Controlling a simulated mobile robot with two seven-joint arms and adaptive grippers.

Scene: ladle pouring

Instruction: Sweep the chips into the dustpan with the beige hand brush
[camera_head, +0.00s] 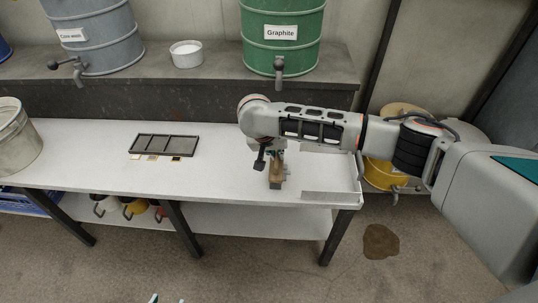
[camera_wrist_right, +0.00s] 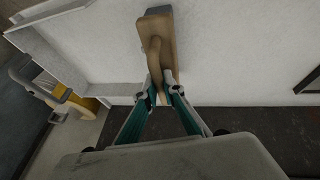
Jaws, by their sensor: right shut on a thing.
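The beige hand brush (camera_head: 275,181) is at the right part of the white table (camera_head: 225,165), below my right gripper (camera_head: 277,152). My right gripper is shut on the brush's handle. In the right wrist view, the brush (camera_wrist_right: 157,25) extends away from the fingertips (camera_wrist_right: 162,84), with its handle between them. A low pale rim (camera_head: 330,197) runs along the table's right end; I cannot tell whether it belongs to a dustpan. I cannot make out any chips. Small tips, apparently of my left gripper (camera_head: 167,299), just show at the bottom edge.
A dark compartmented tray (camera_head: 165,145) lies left of the brush, with small squares along its front. A metal drum (camera_head: 15,140) stands at the far left. The back shelf holds a green drum (camera_head: 282,38), a grey drum (camera_head: 95,35) and a white tub (camera_head: 187,55). The table middle is clear.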

